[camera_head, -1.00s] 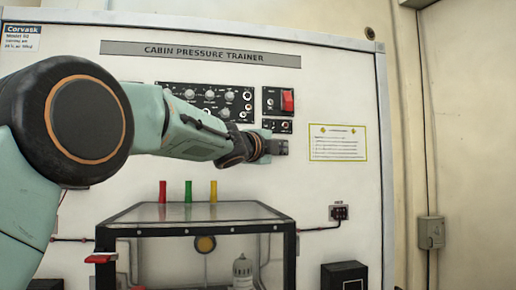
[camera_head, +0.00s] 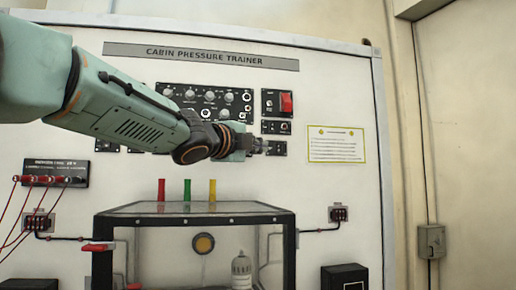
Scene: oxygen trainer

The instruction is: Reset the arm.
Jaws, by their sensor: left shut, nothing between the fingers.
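My left arm comes in from the upper left and reaches across the front of the white trainer panel (camera_head: 340,95). My left gripper (camera_head: 266,147) is at the arm's end, small in the picture, shut and empty. It is in front of the panel, just below the knob module (camera_head: 207,98) and the red switch (camera_head: 287,103). Whether it touches the panel cannot be told. The arm hides part of the panel's left side and some small modules below the knobs. My right gripper does not show.
A glass-topped chamber (camera_head: 195,209) with a dark frame stands below the arm. Red, green (camera_head: 187,190) and yellow tubes stand at its top. A grey wall box (camera_head: 431,240) is at right.

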